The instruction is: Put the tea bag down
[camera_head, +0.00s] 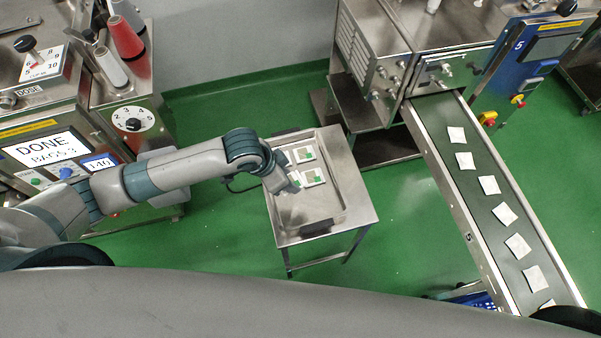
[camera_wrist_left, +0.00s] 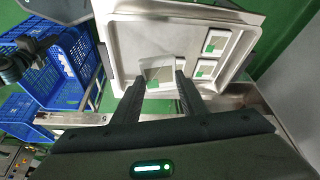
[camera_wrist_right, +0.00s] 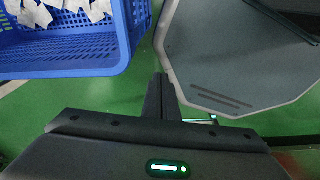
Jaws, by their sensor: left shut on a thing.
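My left gripper (camera_head: 293,187) is over the steel tray (camera_head: 335,199) on a small metal table. In the left wrist view its fingers (camera_wrist_left: 158,80) are shut on a white square tea bag (camera_wrist_left: 158,69) with a green tag. The bag is over the tray floor; I cannot tell whether it touches it. My right gripper (camera_wrist_right: 161,90) is shut and empty, away from the tray.
A conveyor (camera_head: 477,214) with several white packets runs down the right. A packing machine (camera_head: 60,150) reading DONE stands at left. A blue crate (camera_wrist_right: 70,57) with white packets is near my right gripper. The tray's front part is bare.

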